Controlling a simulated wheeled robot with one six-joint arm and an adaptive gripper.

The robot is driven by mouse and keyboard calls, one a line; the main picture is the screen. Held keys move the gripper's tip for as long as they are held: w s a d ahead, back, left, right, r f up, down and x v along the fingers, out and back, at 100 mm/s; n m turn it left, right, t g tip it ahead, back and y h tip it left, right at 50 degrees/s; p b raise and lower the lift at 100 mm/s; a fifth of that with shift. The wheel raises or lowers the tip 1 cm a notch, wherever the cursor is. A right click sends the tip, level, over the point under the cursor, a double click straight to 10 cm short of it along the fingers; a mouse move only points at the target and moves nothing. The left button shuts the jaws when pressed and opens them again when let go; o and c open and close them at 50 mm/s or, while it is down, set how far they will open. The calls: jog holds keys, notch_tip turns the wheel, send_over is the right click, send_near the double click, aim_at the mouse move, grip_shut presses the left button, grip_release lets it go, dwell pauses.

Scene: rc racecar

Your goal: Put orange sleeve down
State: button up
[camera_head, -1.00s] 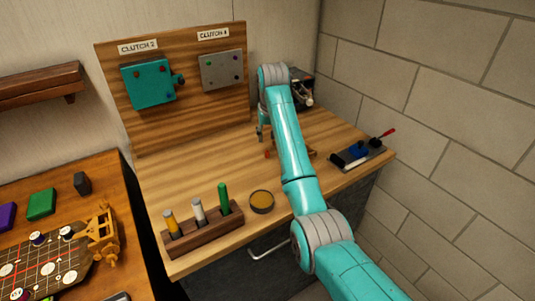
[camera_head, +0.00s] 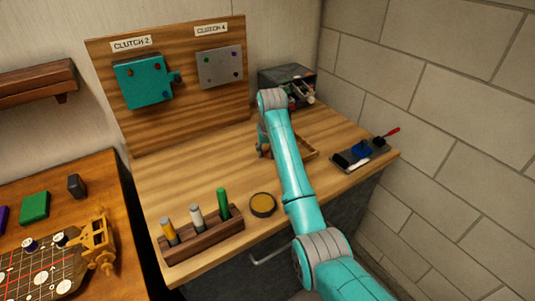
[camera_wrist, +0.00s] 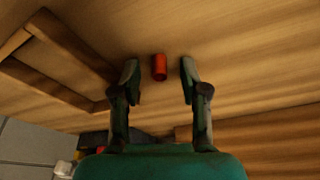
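The orange sleeve (camera_wrist: 159,67), a small reddish-orange cylinder, is on the wooden benchtop in the wrist view. It lies between my two fingertips, with a visible gap on each side. My gripper (camera_wrist: 160,70) is open around it, not touching it as far as I can see. In the head view my gripper (camera_head: 264,150) is low over the middle of the bench, beneath the end of my arm.
An open wooden frame (camera_head: 310,154) lies beside my gripper. A dark box (camera_head: 287,75) stands at the back right, a tool tray (camera_head: 351,166) at the right edge. A marker rack (camera_head: 203,237) and round tin (camera_head: 262,204) are in front. The bench's left part is clear.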

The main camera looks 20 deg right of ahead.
jog(key=c, duration=0.7)
jog(key=shift+r, duration=0.15)
